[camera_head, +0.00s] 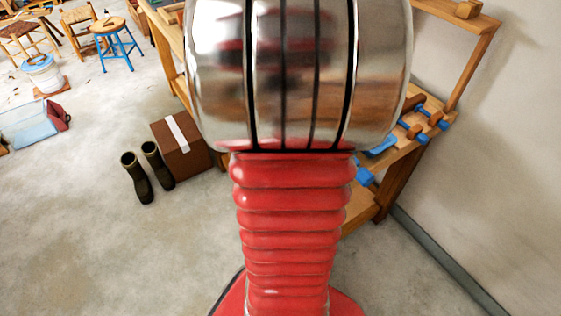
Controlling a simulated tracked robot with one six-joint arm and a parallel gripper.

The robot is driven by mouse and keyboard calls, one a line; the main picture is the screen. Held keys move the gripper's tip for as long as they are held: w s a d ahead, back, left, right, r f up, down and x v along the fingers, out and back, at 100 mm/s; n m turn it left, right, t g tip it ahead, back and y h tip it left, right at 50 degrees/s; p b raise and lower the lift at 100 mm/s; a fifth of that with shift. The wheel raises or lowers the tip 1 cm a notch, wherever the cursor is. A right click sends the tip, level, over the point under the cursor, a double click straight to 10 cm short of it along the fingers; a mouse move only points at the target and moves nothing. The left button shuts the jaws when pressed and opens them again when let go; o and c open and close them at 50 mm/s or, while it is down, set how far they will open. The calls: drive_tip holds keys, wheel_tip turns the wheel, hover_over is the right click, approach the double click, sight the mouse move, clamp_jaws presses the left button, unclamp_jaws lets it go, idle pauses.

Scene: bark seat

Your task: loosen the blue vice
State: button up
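My own arm, a red ribbed sleeve under a shiny chrome joint, fills the middle of the view. My gripper is not in view. Blue parts (364,176) show at the edge of the wooden workbench (362,208), just right of my arm. They may belong to the blue vice, but my arm hides most of that spot. I cannot tell the position of the vice's jaws or handle, or whether it holds anything.
Blue and wooden tools (413,131) lie on the bench's right part, against the wall. A brown box (181,146) and dark boots (135,178) stand on the floor left of my arm. A blue stool (116,45) stands far left. Bare floor lies front left.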

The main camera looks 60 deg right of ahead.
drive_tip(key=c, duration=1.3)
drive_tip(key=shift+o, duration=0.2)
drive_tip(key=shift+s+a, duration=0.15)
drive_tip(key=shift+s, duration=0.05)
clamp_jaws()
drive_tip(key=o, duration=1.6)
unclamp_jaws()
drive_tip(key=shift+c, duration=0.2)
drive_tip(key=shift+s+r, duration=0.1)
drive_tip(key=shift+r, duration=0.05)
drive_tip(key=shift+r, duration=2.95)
